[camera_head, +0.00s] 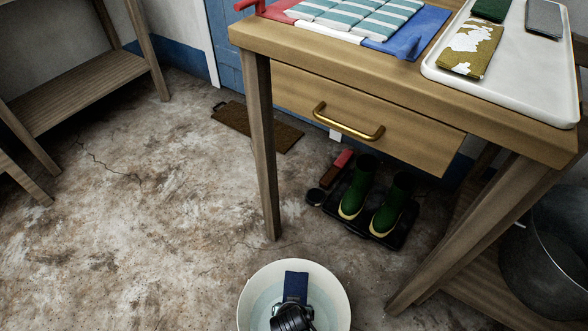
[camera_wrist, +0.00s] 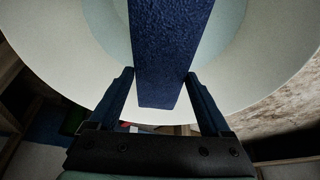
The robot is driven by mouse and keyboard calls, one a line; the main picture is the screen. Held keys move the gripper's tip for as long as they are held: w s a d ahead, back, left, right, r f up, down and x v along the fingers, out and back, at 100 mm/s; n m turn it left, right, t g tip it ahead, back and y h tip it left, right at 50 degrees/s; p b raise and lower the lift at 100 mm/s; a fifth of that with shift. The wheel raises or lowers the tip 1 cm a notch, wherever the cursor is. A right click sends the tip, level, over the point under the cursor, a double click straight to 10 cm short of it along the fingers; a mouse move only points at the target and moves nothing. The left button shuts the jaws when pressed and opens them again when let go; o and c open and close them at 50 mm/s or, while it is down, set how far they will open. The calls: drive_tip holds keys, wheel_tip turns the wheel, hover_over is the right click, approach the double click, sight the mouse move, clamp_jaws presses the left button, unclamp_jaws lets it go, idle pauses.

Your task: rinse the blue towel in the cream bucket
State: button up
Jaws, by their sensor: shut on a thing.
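The cream bucket (camera_head: 246,308) stands on the floor at the bottom of the head view, with pale blue water inside. The blue towel (camera_head: 295,286) is a flat, dark blue folded piece within the bucket's rim. My gripper (camera_head: 293,304) is over the bucket and shut on the towel. In the wrist view the towel (camera_wrist: 170,45) passes between the two fingers of my gripper (camera_wrist: 160,75), with the pale bucket wall (camera_wrist: 75,55) around it. I cannot tell how deep the towel sits in the water.
A wooden table (camera_head: 350,62) with a drawer stands beyond the bucket. It carries a white tray (camera_head: 500,85) with folded cloths and a striped cloth (camera_head: 350,20). Green boots (camera_head: 357,187) stand beneath it. A grey metal tub (camera_head: 550,255) is at right. The floor to the left is clear.

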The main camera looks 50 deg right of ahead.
drive_tip(key=shift+r+p, duration=3.45)
drive_tip(key=shift+r, duration=0.3)
idle(4.2)
